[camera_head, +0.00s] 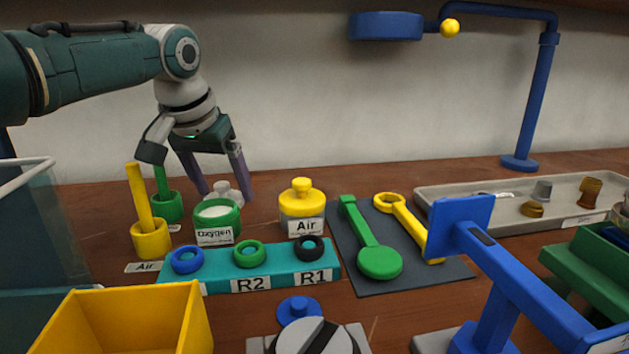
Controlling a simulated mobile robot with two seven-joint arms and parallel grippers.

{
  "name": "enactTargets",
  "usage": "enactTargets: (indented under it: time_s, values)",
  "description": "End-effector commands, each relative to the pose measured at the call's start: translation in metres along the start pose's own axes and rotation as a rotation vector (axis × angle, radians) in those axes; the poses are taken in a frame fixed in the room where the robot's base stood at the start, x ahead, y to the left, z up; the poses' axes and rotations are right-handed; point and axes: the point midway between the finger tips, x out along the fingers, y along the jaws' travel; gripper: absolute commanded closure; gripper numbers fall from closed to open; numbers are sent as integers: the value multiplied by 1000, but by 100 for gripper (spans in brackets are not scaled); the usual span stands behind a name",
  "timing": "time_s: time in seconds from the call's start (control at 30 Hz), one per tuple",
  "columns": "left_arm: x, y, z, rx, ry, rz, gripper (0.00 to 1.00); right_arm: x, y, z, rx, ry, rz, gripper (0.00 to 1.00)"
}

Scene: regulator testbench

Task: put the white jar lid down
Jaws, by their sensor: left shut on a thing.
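The white jar lid (222,190) is a small knobbed lid between the fingers of my left gripper (224,194). The gripper points down and is shut on the lid. The lid shows just behind and above the rim of the green jar (217,224) labelled "Oxygen", whose top looks open with white inside. The jar partly hides the lid's lower edge. I cannot tell whether the lid touches the table behind the jar or hangs just above it. My right gripper is not in view.
A yellow lidded jar (302,208) labelled "Air" stands to the right. Yellow (151,240) and green (168,207) cups with sticks stand left. A teal block (216,277) with rings is in front. A dark mat (345,264) holds green and yellow tools. Bare table lies behind the yellow jar.

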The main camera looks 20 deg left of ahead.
Motion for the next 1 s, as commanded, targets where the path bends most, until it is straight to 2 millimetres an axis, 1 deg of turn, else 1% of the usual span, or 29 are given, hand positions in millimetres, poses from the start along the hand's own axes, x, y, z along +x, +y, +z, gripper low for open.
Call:
enactTargets:
  time_s: [0.13,0.23,0.27,0.37,0.4,0.6,0.73,0.87,1.0]
  values:
    - [-1,0,0,0,1,0,76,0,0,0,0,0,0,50]
    - [2,0,1,-1,0,0,76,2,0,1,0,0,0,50]
    - [2,0,1,-1,0,0,13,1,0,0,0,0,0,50]
    - [1,0,0,-1,0,0,2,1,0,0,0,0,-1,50]
    - [1,0,0,-1,0,0,0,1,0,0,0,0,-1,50]
    - [1,0,0,-1,0,0,0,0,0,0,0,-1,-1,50]
    - [-6,0,-2,0,1,0,0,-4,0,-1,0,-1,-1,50]
    - [-21,-1,-3,0,1,1,0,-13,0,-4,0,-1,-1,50]
    - [-45,0,-3,2,3,0,0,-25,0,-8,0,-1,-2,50]
